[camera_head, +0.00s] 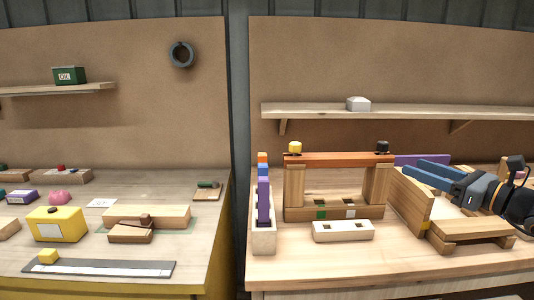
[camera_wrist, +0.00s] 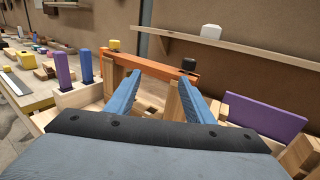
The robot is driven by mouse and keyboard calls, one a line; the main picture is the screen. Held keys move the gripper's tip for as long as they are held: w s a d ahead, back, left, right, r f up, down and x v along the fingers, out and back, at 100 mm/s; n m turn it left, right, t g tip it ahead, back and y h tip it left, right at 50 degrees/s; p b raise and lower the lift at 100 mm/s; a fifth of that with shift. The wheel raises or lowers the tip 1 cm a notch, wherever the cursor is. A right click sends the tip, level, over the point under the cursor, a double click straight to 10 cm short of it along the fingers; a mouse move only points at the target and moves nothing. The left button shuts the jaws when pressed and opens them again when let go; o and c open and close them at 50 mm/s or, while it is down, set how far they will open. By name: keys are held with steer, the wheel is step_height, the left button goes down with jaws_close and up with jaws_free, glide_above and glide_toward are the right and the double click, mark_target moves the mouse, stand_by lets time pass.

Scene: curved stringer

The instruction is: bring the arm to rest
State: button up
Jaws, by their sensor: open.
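My gripper (camera_head: 414,167) is at the right of the head view, above the right workbench, with its two blue fingers spread and nothing between them. The fingers also show in the wrist view (camera_wrist: 162,78), pointing towards an orange-red bar (camera_head: 338,159). The bar spans the tops of two wooden posts (camera_head: 295,186) on a wooden base. A yellow knob (camera_head: 295,148) and a black knob (camera_head: 382,147) stand at its ends. The fingers look apart from the bar; the exact gap is hard to tell.
A pale holder (camera_head: 263,241) with upright purple, blue and orange pieces stands left of the frame. A pale block with holes (camera_head: 343,231) lies in front. A slanted wooden board (camera_head: 411,203) and a purple panel (camera_wrist: 263,118) are close to my gripper. A shelf (camera_head: 430,112) runs behind.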

steer(key=s+a+f+n+g, duration=0.5)
steer(key=a+f+g, duration=0.1)
steer(key=a, duration=0.3)
steer(key=s+a+f+n+g, duration=0.5)
steer(key=a, duration=0.5)
steer(key=s+f+n+g+h, duration=0.3)
steer(key=s+f+n+h, duration=0.5)
steer(key=n, duration=1.1)
steer(key=shift+s+a+f+n+g+h, duration=0.2)
steer(key=shift+s+n+g+h, duration=0.1)
steer(key=shift+s+h, duration=0.45)
